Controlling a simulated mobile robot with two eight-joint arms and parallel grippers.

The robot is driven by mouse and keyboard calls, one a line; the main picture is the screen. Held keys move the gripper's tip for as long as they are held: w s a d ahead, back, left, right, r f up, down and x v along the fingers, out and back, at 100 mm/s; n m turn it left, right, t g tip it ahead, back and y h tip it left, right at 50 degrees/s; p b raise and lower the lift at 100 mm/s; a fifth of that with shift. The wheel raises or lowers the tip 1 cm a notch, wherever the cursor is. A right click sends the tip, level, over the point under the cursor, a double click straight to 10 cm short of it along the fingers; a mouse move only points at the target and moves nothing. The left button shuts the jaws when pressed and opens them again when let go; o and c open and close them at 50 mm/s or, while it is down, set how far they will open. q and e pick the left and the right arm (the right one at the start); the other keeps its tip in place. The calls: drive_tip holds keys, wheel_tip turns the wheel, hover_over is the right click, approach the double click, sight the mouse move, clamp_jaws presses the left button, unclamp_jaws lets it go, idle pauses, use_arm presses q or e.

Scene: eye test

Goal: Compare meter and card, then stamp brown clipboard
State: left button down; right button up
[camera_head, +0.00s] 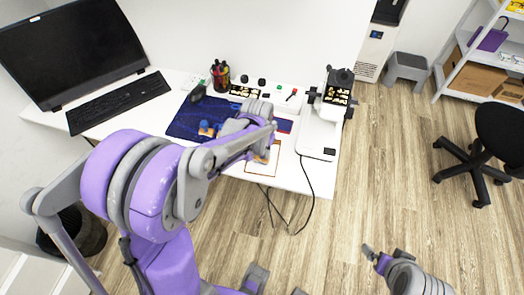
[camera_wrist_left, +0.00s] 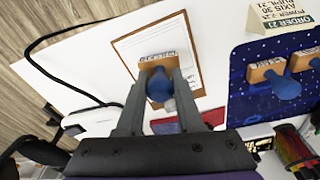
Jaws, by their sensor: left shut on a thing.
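My left gripper (camera_head: 262,148) is shut on a stamp; in the left wrist view its fingers grip the blue handle (camera_wrist_left: 158,88) and the labelled wooden block (camera_wrist_left: 157,61) lies beyond. The stamp is over the brown clipboard (camera_wrist_left: 200,88) with its printed sheet; contact cannot be told. The clipboard also shows in the head view (camera_head: 249,170), partly hidden by my arm. A white order card (camera_wrist_left: 281,16) reads order 21, axis 30; its power line looks like -2.25. My right gripper (camera_head: 374,255) is over the floor.
Two more blue-handled stamps (camera_wrist_left: 282,87) (camera_wrist_left: 308,60) are on the blue mat (camera_wrist_left: 248,103). A red pad (camera_wrist_left: 166,127) is close beside the clipboard. A pen cup (camera_head: 220,77), keyboard (camera_head: 117,101) and monitor (camera_head: 72,48) are on the desk. A cable hangs off the front edge.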

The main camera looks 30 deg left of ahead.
sight(262, 149)
use_arm(q)
drive_tip(key=shift+f+b, duration=0.45)
drive_tip(key=shift+f, duration=0.1)
idle(1.4)
drive_tip(key=shift+r+p, duration=2.1)
drive_tip(key=shift+r, duration=1.45)
